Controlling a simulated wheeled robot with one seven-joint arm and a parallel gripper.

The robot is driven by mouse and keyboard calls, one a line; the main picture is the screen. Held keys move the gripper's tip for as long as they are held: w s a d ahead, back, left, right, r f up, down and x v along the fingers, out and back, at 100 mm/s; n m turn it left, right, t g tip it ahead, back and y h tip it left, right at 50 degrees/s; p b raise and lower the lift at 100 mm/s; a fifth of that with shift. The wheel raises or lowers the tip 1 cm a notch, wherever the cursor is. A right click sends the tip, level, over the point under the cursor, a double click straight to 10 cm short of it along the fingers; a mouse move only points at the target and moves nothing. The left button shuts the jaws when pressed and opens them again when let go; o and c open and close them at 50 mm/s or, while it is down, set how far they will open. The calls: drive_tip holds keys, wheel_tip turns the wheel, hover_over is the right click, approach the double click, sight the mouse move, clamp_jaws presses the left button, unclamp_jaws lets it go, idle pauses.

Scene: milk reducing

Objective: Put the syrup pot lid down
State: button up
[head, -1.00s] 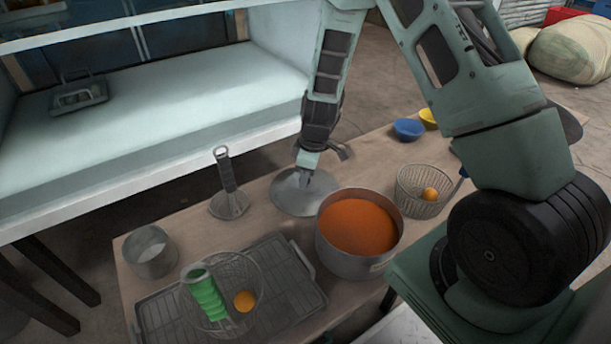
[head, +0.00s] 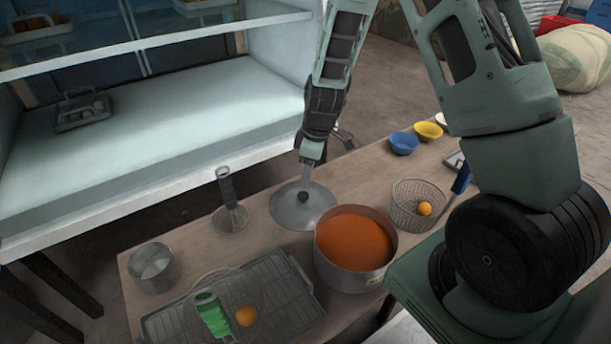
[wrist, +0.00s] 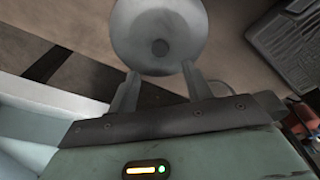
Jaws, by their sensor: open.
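The syrup pot lid (head: 285,215) is a grey metal disc with a dark knob. It lies on the wooden table behind the pot, its right side close to the pot's rim. In the wrist view the lid (wrist: 130,30) shows beyond my fingertips, its knob facing the camera. My gripper (head: 306,178) is above the lid, apart from the knob. In the wrist view my gripper (wrist: 160,70) has its two fingers spread with nothing between them. The syrup pot (head: 387,262) is uncovered and holds orange-brown syrup.
A strainer (head: 230,205) stands left of the lid. A wire basket (head: 415,200) with an orange ball is right of the pot. Blue (head: 403,143) and yellow (head: 428,131) bowls stand behind it. A metal cup (head: 152,268) and a rack tray (head: 160,325) fill the front left.

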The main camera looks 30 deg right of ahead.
drive_tip(key=s+a+r+y, duration=0.1)
drive_tip(key=s+a+r, duration=0.3)
drive_tip(key=a+r, duration=0.25)
drive_tip(key=s+a+r, duration=0.4)
drive_tip(key=a+r, duration=0.1)
drive_tip(key=a, duration=0.2)
drive_tip(key=s+a+r, duration=0.3)
drive_tip(key=s, duration=0.6)
drive_tip(key=s+a+r+m+g+h, duration=0.1)
drive_tip(key=s+a+r, duration=0.3)
drive_tip(key=s, duration=0.5)
drive_tip(key=shift+s+a+h+p, duration=0.15)
drive_tip(key=shift+s+h+p, duration=0.15)
drive_tip(key=shift+s+p, duration=0.1)
drive_tip(key=shift+w, duration=0.1)
